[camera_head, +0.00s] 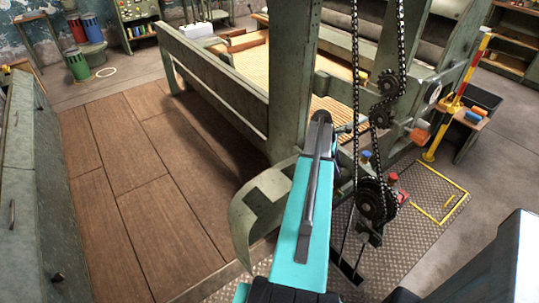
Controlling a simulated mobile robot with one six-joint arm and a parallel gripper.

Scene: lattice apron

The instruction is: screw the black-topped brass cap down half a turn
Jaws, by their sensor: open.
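I cannot make out the black-topped brass cap anywhere in the head view. My teal arm reaches up from the bottom centre and ends in a dark joint in front of the green machine frame (292,85). My gripper does not show; the arm or the machine may hide it. A small blue-topped part (366,157) and a small red part (392,181) stand just right of my arm, low on the machine. They are too small to tell what they are.
Chains and dark sprockets (372,202) run down the machine right of my arm. A curved green guard (258,210) stands close on the left. A yellow and red post (460,90) rises at right. The wooden floor (150,190) at left is clear.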

